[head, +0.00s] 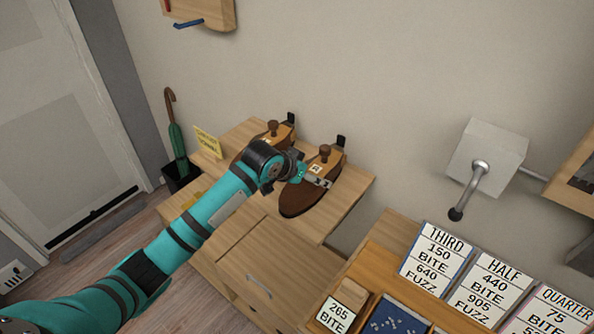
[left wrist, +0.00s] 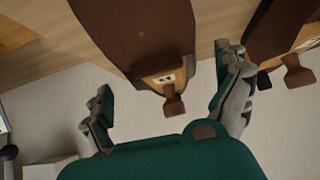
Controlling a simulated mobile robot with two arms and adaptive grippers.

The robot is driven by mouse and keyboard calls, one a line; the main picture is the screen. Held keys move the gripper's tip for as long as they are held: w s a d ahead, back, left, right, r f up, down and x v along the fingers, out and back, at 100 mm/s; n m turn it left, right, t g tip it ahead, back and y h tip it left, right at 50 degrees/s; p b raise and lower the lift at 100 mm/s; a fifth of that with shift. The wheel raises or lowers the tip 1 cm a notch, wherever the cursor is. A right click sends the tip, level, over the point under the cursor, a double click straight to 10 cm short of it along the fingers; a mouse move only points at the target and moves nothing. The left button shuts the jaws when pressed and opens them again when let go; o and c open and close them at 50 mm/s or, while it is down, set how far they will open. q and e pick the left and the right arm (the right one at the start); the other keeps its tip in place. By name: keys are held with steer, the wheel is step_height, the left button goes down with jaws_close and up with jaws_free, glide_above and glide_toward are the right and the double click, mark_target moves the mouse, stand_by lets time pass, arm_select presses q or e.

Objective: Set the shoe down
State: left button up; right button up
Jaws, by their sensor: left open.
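A brown shoe (head: 298,201) with a wooden shoe tree and knob rests on the right part of the wooden cabinet top (head: 345,200). A similar shoe (head: 262,142) stands left of it, partly hidden by my left arm. My left gripper (head: 315,180) is at the heel end of the right shoe. In the left wrist view, its fingers (left wrist: 166,98) are spread wide, with the knob end of that shoe (left wrist: 135,35) between them and gaps on both sides. The other shoe (left wrist: 272,30) is beyond the right-hand finger. My right gripper is not in view.
Two small black uprights (head: 341,142) stand behind the shoes by the wall. A yellow card (head: 208,142) and an umbrella in a black stand (head: 182,176) are to the left. A desk with sign cards (head: 435,258) is at front right.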

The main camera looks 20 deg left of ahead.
arm_select(q)
steer(key=b+v, duration=0.1)
steer(key=v, duration=0.7)
stand_by(0.8)
